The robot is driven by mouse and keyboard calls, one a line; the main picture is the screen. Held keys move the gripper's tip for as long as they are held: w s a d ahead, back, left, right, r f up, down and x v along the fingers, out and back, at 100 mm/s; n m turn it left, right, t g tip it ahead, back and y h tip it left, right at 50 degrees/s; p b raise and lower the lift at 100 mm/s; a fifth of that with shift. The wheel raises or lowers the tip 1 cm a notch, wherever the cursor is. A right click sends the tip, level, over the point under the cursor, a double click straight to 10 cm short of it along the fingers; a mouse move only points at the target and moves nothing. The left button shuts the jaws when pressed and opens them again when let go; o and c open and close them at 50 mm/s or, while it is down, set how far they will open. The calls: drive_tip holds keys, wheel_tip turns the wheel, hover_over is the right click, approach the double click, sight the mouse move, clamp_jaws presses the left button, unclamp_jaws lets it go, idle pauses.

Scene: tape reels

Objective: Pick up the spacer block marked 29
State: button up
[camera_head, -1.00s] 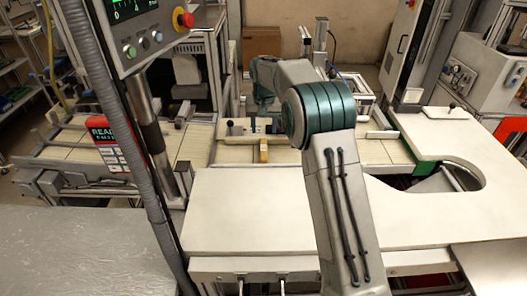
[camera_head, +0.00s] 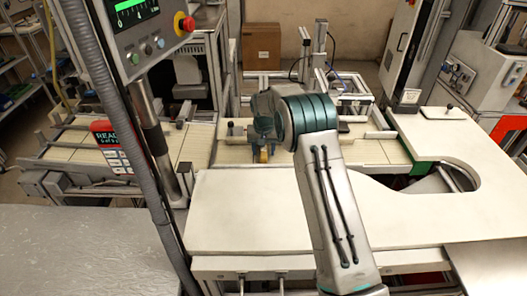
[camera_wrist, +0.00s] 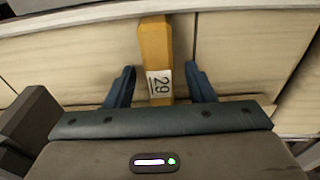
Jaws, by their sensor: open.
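The spacer block marked 29 is a yellow-orange bar (camera_wrist: 155,42) with a white label reading 29, upside down or sideways to my wrist view. It lies on pale boards between my two blue fingers. My gripper (camera_wrist: 160,74) is open, with one finger on each side of the block and gaps showing on both sides. In the head view a small yellow part of the block (camera_head: 263,154) shows just below my gripper (camera_head: 262,143); my arm hides much of the rest.
A white worktop (camera_head: 240,215) with a rounded cutout lies in front and to the right. A grey control post with a screen (camera_head: 134,14) stands at left. A pale rail (camera_wrist: 100,12) crosses behind the block in the wrist view.

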clamp_jaws()
drive_tip(key=shift+r, duration=0.1)
